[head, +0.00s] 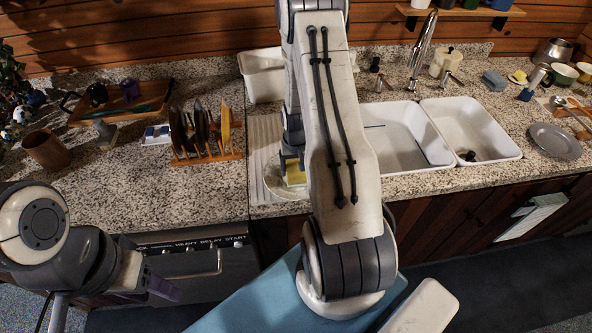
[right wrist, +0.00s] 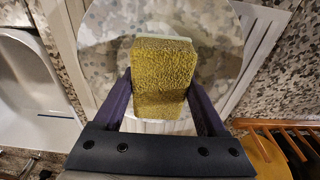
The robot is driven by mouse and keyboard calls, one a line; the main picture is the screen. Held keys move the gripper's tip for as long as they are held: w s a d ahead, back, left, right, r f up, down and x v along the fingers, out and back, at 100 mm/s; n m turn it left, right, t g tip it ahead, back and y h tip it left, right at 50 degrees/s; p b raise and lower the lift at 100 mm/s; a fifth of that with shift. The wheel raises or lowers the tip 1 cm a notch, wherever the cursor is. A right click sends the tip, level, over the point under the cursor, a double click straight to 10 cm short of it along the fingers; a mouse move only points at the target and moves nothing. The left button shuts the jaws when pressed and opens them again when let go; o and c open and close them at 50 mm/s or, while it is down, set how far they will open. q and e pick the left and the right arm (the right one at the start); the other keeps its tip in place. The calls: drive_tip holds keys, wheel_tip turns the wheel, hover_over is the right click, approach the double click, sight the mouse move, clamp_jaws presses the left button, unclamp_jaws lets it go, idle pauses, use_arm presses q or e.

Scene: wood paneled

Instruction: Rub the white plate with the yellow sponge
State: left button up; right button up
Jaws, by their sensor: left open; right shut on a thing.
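The yellow sponge (right wrist: 165,78) fills the middle of the right wrist view, with a pale strip along its far edge. It also shows in the head view (head: 295,178). My right gripper (right wrist: 163,103) is shut on it, one dark finger on each side; in the head view the gripper (head: 292,163) is partly behind my arm. The white plate (right wrist: 105,62) lies under the sponge, its surface mottled like the granite; its left edge shows in the head view (head: 272,183). I cannot tell whether the sponge touches it. My left gripper (head: 160,288) is open at lower left, away from the plate.
A wooden rack (head: 205,155) with upright plates stands left of the white plate. A double white sink (head: 468,130) with a faucet (head: 422,50) lies to the right. A grey plate (head: 555,141) is at far right. The counter's front left (head: 150,205) is clear.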

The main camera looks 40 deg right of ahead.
drive_tip(key=shift+w+d, duration=0.35)
drive_tip(key=shift+w, duration=0.2)
drive_tip(key=shift+w+d, duration=0.15)
drive_tip(key=shift+w, duration=0.1)
drive_tip(key=shift+c, duration=1.4)
drive_tip(key=shift+r+p, duration=0.4)
drive_tip(key=shift+r, duration=0.2)
drive_tip(key=shift+r+p, duration=1.75)
drive_tip(key=shift+r, duration=0.6)
drive_tip(key=shift+r+p, duration=1.15)
drive_tip(key=shift+r, duration=0.45)
drive_tip(key=shift+f, duration=0.1)
